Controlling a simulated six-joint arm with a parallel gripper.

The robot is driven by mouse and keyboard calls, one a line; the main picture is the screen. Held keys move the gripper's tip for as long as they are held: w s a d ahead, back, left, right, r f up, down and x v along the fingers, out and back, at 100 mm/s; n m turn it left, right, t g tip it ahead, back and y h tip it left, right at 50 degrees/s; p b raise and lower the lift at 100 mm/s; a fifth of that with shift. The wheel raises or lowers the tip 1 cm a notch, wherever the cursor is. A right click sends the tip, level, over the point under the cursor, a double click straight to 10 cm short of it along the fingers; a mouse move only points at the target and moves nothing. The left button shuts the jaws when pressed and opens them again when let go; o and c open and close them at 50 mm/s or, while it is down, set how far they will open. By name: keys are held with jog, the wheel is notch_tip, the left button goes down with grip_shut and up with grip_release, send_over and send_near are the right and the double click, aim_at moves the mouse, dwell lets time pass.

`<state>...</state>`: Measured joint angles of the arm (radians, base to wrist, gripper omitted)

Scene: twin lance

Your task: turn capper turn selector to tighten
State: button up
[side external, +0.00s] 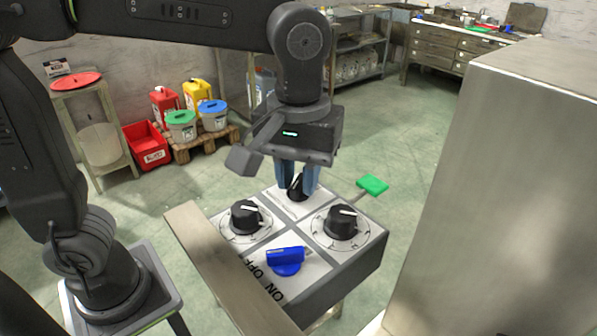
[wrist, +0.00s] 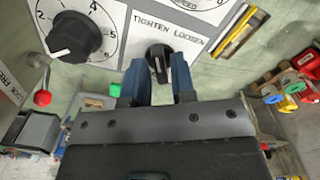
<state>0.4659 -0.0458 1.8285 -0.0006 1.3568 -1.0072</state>
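The capper turn selector (wrist: 159,57) is a small black knob below the printed words TIGHTEN, on the left, and LOOSEN, on the right, in the wrist view. A pale mark shows on its lower part; I cannot tell its exact setting. In the side view the selector (side external: 296,186) sits at the far corner of the control box (side external: 345,272), partly hidden by my fingers. My gripper (side external: 298,178) points down over it. In the wrist view my gripper's blue fingers (wrist: 159,75) are apart, one on each side of the knob, with gaps visible.
Two black dials, left (side external: 246,217) and right (side external: 340,222), and a blue ON/OFF switch (side external: 286,259) share the panel. A green paddle (side external: 372,184) sticks out behind the box. A large metal cabinet (side external: 500,200) stands at right. A tan bar (side external: 225,265) runs along the box's left.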

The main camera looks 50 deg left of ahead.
aim_at(298, 180)
jog(key=shift+o, duration=1.1)
jog(key=shift+r, duration=0.1)
notch_tip(298, 180, up, 14)
jog(key=shift+f, duration=0.2)
jog(key=s+a+f+m+t, duration=0.2)
jog(key=s+a+f+m, duration=0.1)
jog(key=a+f, duration=0.4)
jog(key=s+a+f+m+t, duration=0.3)
jog(key=a+f, duration=0.4)
jog(key=f, duration=0.3)
jog(key=shift+s+a+f+t, duration=0.25)
jog(key=shift+s+t, duration=0.05)
jog(key=shift+s, duration=0.25)
